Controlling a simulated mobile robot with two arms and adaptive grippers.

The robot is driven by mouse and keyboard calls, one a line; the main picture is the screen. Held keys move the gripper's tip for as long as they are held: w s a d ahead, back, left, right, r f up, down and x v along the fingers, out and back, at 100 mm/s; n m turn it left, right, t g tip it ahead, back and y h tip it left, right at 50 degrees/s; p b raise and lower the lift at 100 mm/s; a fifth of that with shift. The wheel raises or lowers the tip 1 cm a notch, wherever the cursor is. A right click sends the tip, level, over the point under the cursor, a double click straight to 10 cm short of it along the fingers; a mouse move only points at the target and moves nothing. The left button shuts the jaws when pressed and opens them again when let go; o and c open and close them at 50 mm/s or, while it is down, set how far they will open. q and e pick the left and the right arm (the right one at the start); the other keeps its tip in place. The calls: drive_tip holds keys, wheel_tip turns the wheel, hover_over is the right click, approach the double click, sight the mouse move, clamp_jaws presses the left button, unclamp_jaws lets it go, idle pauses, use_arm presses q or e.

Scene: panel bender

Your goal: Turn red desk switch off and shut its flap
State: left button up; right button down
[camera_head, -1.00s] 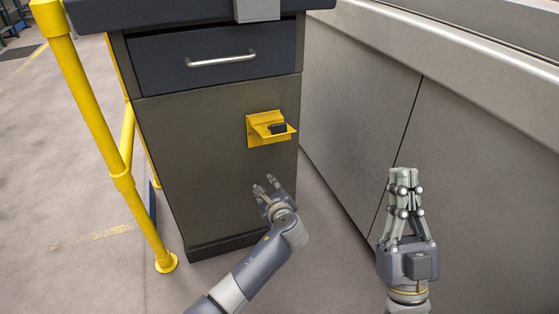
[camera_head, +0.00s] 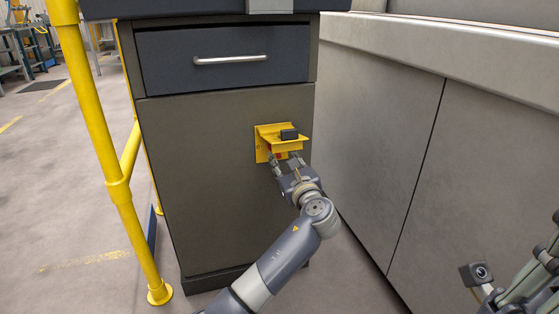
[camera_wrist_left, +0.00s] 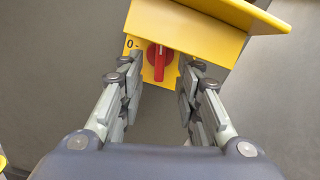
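The yellow switch box (camera_head: 264,140) is fixed to the front of the grey desk cabinet. Its yellow flap (camera_head: 284,143) sticks out above the switch, open. In the left wrist view the red switch (camera_wrist_left: 159,60) sits on the yellow plate below the flap (camera_wrist_left: 195,25), its handle pointing roughly up and down. A "0" mark shows to its left. My left gripper (camera_head: 283,163) is just below the flap. In the left wrist view its fingers (camera_wrist_left: 162,80) are apart, one on each side of the switch, with nothing between them gripped. My right gripper (camera_head: 535,285) is partly cut off at the lower right.
A drawer with a metal handle (camera_head: 230,60) is above the box. A yellow rail (camera_head: 110,150) stands left of the desk cabinet (camera_head: 200,190). Grey machine panels (camera_head: 385,130) stand to the right.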

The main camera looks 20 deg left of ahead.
use_arm(q)
drive_tip(key=b+x, duration=0.1)
drive_tip(key=x, duration=0.3)
drive_tip(key=shift+w+a+b, duration=0.2)
drive_tip(key=shift+w+b, duration=0.1)
drive_tip(key=shift+b, duration=0.05)
clamp_jaws()
